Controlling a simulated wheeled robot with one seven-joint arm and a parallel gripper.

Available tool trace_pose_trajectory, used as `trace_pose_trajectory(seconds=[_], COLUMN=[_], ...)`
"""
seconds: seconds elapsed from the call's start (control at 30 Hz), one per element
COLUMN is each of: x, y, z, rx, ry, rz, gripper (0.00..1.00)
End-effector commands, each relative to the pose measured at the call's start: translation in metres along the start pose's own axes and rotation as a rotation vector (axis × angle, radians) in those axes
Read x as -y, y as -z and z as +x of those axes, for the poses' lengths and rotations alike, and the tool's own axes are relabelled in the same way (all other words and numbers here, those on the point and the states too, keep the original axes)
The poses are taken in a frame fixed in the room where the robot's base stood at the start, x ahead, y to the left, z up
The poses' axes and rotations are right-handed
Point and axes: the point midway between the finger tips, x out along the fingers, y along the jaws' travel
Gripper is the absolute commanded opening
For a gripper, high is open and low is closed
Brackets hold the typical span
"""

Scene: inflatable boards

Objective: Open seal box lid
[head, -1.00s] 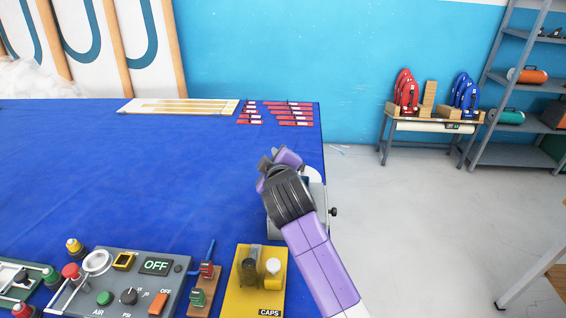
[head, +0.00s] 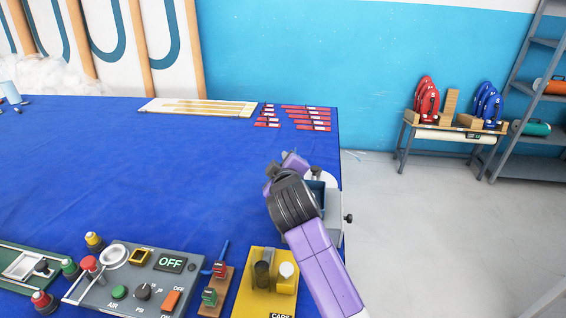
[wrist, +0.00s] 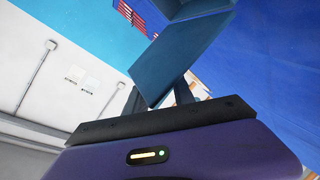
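The seal box (head: 334,208) is a grey box at the right edge of the blue table, partly hidden behind my wrist in the head view. A dark blue recess shows at its top, with a black knob on its right side. My gripper (wrist: 165,90) is at the box; its fingertips are hidden by my wrist in the head view. In the wrist view its two dark fingers stand apart with a gap between them. A flat teal panel (wrist: 185,55), apparently the lid, crosses in front of their tips. I cannot see the fingers clamping it.
A yellow caps holder (head: 248,300), small red and green clamps (head: 218,270) and a grey control panel reading OFF (head: 135,268) line the near edge. Red strips (head: 300,117) and a pale board (head: 197,107) lie at the back. The table's middle is clear.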

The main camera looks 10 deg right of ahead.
Motion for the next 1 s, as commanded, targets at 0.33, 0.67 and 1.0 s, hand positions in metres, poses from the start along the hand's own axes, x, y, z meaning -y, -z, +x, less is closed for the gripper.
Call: trace_pose_trajectory(seconds=[0.33,0.67,1.0], x=[-0.001,0.001,0.002], y=[-0.002,-0.002,-0.002], z=[0.0,-0.031,-0.073], rx=[0.003,0.0,0.002], ry=[-0.002,-0.002,0.001], rz=[0.0,0.001,0.0], gripper=[0.41,0.41,0.41])
